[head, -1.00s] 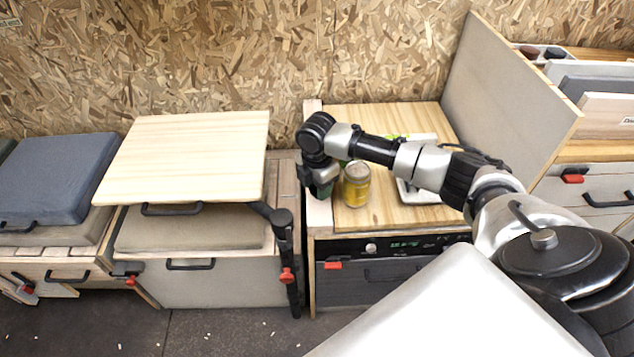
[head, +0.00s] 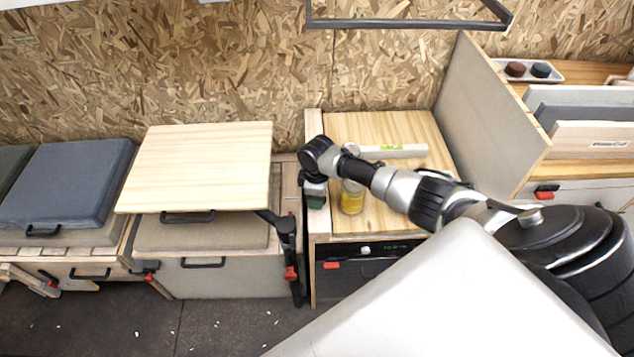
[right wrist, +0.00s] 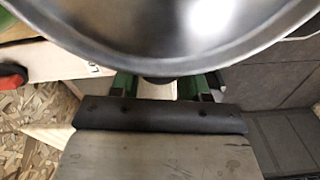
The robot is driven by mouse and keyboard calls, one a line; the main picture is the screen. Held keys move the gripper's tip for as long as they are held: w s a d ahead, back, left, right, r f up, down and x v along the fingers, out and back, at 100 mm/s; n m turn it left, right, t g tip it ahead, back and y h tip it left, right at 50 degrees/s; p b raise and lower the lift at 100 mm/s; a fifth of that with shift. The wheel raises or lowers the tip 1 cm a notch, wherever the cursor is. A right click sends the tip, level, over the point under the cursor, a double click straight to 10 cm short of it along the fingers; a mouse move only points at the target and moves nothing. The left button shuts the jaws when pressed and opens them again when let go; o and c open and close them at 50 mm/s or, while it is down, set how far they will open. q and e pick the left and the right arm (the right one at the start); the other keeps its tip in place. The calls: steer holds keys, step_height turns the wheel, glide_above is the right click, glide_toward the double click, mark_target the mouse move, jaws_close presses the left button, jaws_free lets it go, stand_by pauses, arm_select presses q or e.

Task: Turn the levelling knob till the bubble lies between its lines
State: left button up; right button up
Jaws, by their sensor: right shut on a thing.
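A pale spirit level (head: 408,152) with a bright green vial (head: 390,147) lies on the wooden worktop (head: 430,134). The bubble and its lines are too small to tell apart. My right gripper (head: 315,200) points down at the left edge strip of the worktop and is shut on the levelling knob, which the gripper hides in the head view. In the right wrist view a small dark round part, seemingly the knob (right wrist: 158,81), shows between the green-sided fingers. My left gripper is not in view.
A yellow can (head: 352,199) stands just right of my right gripper, under my forearm. A tall grey panel (head: 489,117) bounds the worktop on the right. A raised wooden board (head: 200,165) is on the left. A dark frame (head: 410,24) hangs above.

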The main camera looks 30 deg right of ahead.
steer(key=m+p, duration=0.2)
steer(key=m, duration=0.1)
steer(key=shift+r, duration=0.15)
steer(key=m+p, duration=0.2)
steer(key=m, duration=0.1)
steer(key=shift+m, duration=0.3)
steer(key=shift+d+m+p, duration=0.1)
steer(key=shift+m+p, duration=0.55)
steer(key=shift+m, duration=0.55)
steer(key=shift+w+d+m+p, duration=0.1)
steer(key=shift+m+p, duration=0.55)
steer(key=shift+m, duration=1.05)
steer(key=o, duration=0.9)
